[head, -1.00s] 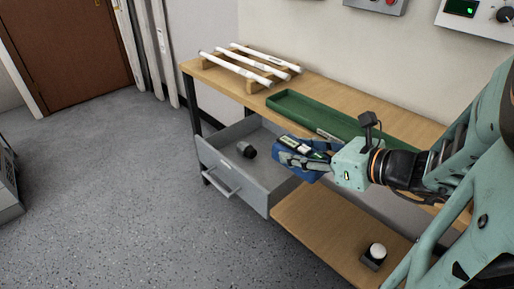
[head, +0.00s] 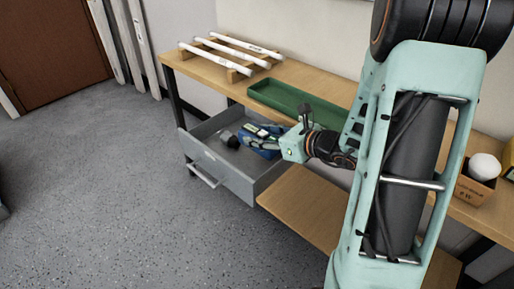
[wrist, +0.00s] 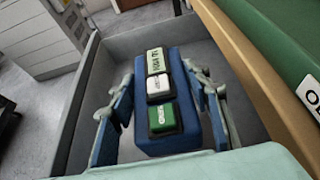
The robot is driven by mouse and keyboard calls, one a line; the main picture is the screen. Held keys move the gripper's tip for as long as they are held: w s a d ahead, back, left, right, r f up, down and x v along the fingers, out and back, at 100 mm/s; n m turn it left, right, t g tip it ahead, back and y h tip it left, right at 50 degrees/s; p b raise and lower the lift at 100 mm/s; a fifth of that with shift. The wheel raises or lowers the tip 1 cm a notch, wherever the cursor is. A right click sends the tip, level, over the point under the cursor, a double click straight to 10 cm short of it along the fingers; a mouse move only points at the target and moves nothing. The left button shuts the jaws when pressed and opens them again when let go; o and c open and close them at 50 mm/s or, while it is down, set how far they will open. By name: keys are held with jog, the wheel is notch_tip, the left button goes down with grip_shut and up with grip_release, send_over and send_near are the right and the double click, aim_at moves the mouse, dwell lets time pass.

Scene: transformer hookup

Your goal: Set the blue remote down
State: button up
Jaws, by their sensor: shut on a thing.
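The blue remote (wrist: 176,145) is a thick blue block with green and white buttons and a label on top, in the middle of the wrist view. My gripper (wrist: 158,78) has one finger along each long side of it and is shut on it. In the head view the remote (head: 262,147) is at the right part of the open grey drawer (head: 222,171), within its walls as seen from above. Whether its underside touches the drawer floor is hidden. My gripper's body partly covers the remote's right end there.
A dark knob-like object (head: 229,139) lies in the drawer, left of the remote. A green tray (head: 290,101) and a wooden rack with white rods (head: 228,57) stand on the bench above. A cardboard box with a white bulb (head: 484,168) is at right.

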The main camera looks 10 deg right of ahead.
jog(key=shift+w+a+f, duration=0.15)
jog(key=shift+w+f, duration=0.5)
jog(key=shift+f, duration=0.15)
jog(key=shift+w+f+b, duration=0.15)
jog(key=shift+f+b, duration=0.35)
jog(key=shift+f, duration=0.35)
jog(key=shift+w+f+b, duration=0.1)
jog(key=shift+f+b, duration=0.4)
jog(key=shift+f, duration=0.3)
jog(key=shift+f, duration=0.15)
jog(key=o, duration=1.3)
jog(key=shift+s+d+r, duration=0.2)
jog(key=shift+s+r, duration=0.1)
jog(key=shift+r, duration=0.05)
jog(key=p+v, duration=0.3)
jog(key=v, duration=0.8)
jog(key=shift+s+d+f, duration=0.1)
jog(key=shift+s+f, duration=0.05)
